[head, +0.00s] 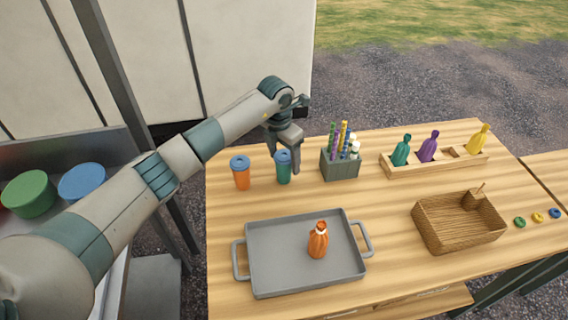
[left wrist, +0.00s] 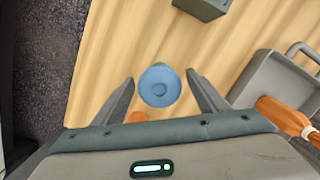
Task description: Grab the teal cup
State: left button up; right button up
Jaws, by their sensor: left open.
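The teal cup (head: 284,167) stands upright on the wooden table, with a blue lid on top. My left gripper (head: 284,160) is over it, pointing down, with its fingers around the cup's upper part in the head view. In the left wrist view the cup's round blue lid (left wrist: 159,86) lies between the two open fingers (left wrist: 160,95), with gaps on both sides. An orange cup (head: 241,173) with a blue lid stands just left of the teal cup. My right gripper does not show in either view.
A grey holder (head: 340,168) of colored sticks stands right of the teal cup. A grey tray (head: 285,278) with an orange bottle (head: 318,240) lies in front. A wicker basket (head: 440,238) and a wooden rack (head: 440,165) of bottles are farther right.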

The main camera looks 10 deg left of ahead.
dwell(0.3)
pick_arm(q)
jog(key=c, duration=1.2)
jog(key=shift+c, duration=0.2)
jog(key=shift+r, duration=0.1)
jog(key=shift+r+b, duration=0.5)
jog(key=shift+r, duration=0.1)
notch_tip(320, 180, up, 9)
jog(key=b, duration=0.3)
jog(key=shift+f, duration=0.2)
